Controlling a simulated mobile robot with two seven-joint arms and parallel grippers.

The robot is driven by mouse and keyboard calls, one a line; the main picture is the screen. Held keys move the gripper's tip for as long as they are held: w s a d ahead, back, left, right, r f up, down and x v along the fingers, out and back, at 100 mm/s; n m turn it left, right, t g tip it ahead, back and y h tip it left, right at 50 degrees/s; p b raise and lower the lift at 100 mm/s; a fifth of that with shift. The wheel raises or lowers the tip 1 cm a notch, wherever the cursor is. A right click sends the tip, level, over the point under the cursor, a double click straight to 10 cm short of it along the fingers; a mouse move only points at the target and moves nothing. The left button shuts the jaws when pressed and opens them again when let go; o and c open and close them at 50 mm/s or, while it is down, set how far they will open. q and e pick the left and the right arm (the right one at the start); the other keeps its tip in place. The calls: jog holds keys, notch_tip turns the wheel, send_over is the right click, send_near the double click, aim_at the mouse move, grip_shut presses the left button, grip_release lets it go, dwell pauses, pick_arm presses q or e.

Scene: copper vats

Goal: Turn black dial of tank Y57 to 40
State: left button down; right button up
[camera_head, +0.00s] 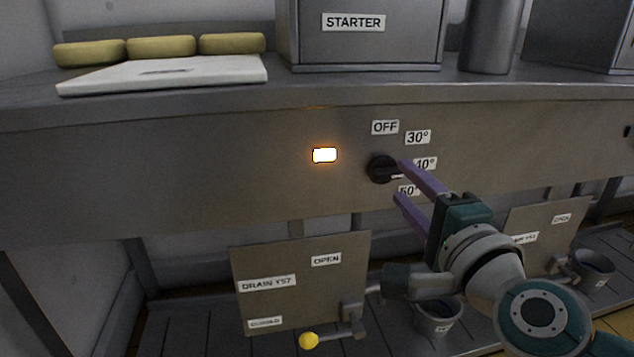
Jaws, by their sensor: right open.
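The black dial (381,168) is on the front of the steel counter, among the labels OFF (385,127), 30° (418,137), 40° (425,163) and 50° (409,190). A small white mark on its right side points right and slightly down, towards the gap between 40° and 50°; the exact setting is hard to tell. My right gripper (400,180) is open, its purple fingers reaching to the dial's right side. One fingertip is beside the dial's upper right and the other is below right. I cannot tell whether they touch it. The fingers partly cover the 40° and 50° labels. My left gripper is out of view.
A lit orange-white lamp (324,155) is left of the dial. Below hangs a DRAIN Y57 panel (300,285) with a yellow-knobbed lever (309,340). A STARTER box (365,45), a white board (165,75) and yellow rolls (161,47) stand on the counter.

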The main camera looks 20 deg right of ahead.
jog(key=v, duration=0.7)
jog(key=shift+s+p, duration=0.35)
jog(key=shift+p, duration=0.05)
jog(key=shift+r, duration=0.1)
jog(key=s+a+r+n+g+y+p, duration=0.25)
jog(key=a+r+n+p, duration=0.3)
jog(key=r+p, duration=0.35)
jog(key=s+a+r+n+g+y+p, duration=0.2)
jog(key=a+r+n+g+y+p, duration=0.15)
jog(key=r+n+p, duration=0.55)
jog(key=s+a+r+n+g+y+p, duration=0.25)
jog(key=a+r+n+p, duration=0.35)
jog(key=p, duration=0.6)
jog(key=s+d+r+n+g+h+p, duration=0.1)
jog(key=s+d+r+g+h+p, duration=0.15)
jog(key=s+r+p, duration=0.45)
jog(key=s+d+r+n+g+h+p, duration=0.1)
jog(key=s+d+r+g+p, duration=0.25)
jog(key=r+p, duration=0.65)
notch_tip(320, 180, up, 34)
jog(key=p, duration=3.4)
jog(key=shift+w+d+f+t, duration=0.2)
jog(key=shift+w+t, duration=0.15)
jog(key=shift+w, duration=0.15)
